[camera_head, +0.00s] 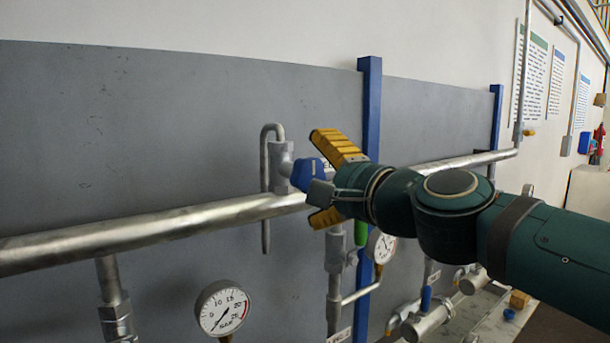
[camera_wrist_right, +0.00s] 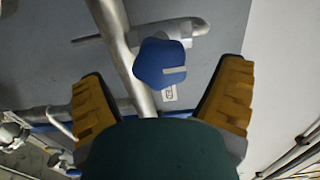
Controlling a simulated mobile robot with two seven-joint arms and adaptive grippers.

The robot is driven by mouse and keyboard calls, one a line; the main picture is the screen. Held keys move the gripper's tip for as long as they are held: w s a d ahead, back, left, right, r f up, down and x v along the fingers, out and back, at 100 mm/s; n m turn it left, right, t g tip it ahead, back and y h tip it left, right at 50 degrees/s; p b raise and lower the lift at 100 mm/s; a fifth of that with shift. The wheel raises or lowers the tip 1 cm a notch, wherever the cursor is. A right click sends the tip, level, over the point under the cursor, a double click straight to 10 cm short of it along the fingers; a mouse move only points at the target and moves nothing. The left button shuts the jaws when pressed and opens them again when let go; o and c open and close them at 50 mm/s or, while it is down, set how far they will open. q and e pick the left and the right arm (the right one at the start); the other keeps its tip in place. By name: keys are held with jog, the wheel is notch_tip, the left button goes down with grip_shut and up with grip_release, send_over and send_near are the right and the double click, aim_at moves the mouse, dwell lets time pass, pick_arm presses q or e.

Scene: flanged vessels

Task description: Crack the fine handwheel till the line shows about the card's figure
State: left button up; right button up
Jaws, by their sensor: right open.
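A blue lobed handwheel (camera_head: 308,172) sits on a small valve with a bent grey tube, above the thick horizontal pipe (camera_head: 150,226). My right gripper (camera_head: 317,181) is open, its yellow fingers above and below the handwheel's level. In the right wrist view the handwheel (camera_wrist_right: 160,63) shows between the spread fingers, toward their tips, with a visible gap on each side. A round gauge (camera_head: 223,308) hangs low at the left; its exact reading is too small to tell. A second gauge (camera_head: 381,246) is below my wrist. A small tag beside the handwheel is partly hidden. My left gripper is not seen.
A green handle (camera_head: 361,232) sits just below my gripper. Blue posts (camera_head: 370,90) stand against the grey panel (camera_head: 180,120). Printed sheets (camera_head: 531,75) hang on the right wall. More pipework and a blue handle (camera_head: 426,298) lie at lower right.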

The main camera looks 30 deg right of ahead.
jog(key=s, duration=0.7)
jog(key=shift+s+d, duration=0.25)
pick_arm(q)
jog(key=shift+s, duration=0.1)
pick_arm(e)
jog(key=shift+f, duration=0.1)
